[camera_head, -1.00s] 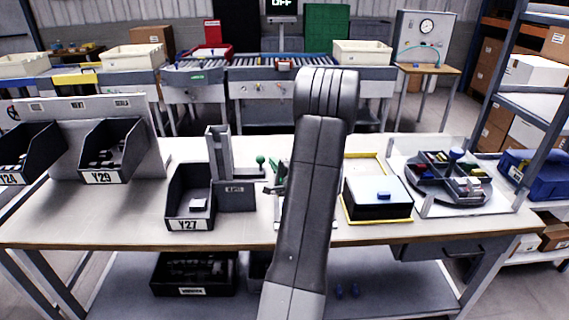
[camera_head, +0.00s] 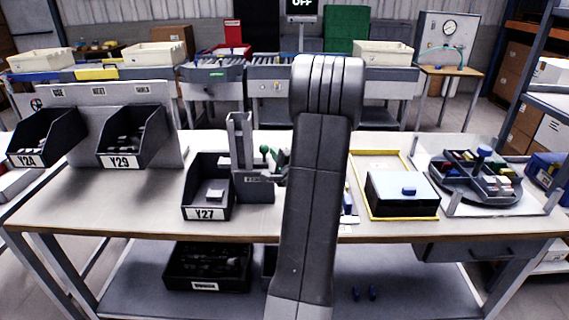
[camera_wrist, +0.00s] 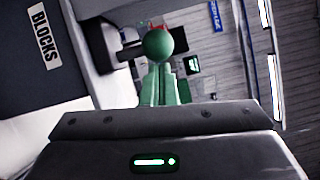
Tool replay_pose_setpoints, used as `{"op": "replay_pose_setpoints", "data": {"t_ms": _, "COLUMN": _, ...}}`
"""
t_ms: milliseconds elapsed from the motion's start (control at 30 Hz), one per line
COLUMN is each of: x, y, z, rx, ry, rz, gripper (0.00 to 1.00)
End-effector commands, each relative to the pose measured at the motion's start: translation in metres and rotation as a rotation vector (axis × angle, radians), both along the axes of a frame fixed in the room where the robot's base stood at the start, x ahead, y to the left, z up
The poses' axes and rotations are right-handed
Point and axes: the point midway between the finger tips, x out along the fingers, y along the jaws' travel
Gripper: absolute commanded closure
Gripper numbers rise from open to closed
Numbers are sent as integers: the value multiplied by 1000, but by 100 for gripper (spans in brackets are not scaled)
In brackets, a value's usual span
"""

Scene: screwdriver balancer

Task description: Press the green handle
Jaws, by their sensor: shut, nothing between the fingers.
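The green handle shows as a round green knob (camera_head: 264,150) close to the right of the upright grey post (camera_head: 240,142) of the blocks fixture. In the wrist view the knob (camera_wrist: 158,44) is straight ahead, at the tips of my gripper (camera_wrist: 160,68). My gripper's fingers are shut together with nothing between them. They look in line with the knob, but I cannot tell for sure whether they touch it. In the head view my arm covers most of the gripper and the area right of the fixture. The lower part of the handle is hidden.
The dark bin Y27 (camera_head: 207,214) stands left of the fixture. A dark box with a blue knob (camera_head: 402,191) sits right of my arm, and a round sorting tray (camera_head: 480,180) is further right. The table front (camera_head: 120,215) is clear.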

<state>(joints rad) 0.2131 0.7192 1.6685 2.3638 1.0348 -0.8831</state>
Motion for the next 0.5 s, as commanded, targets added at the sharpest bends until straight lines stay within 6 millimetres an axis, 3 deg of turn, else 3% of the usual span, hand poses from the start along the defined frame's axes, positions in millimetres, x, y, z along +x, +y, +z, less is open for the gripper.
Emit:
{"op": "replay_pose_setpoints", "data": {"t_ms": 200, "x": -1, "y": 15, "z": -1, "rx": 1, "ry": 1, "rz": 4, "gripper": 100}}
{"op": "replay_pose_setpoints", "data": {"t_ms": 500, "x": -2, "y": 16, "z": 0, "rx": 0, "ry": 1, "rz": 4, "gripper": 100}}
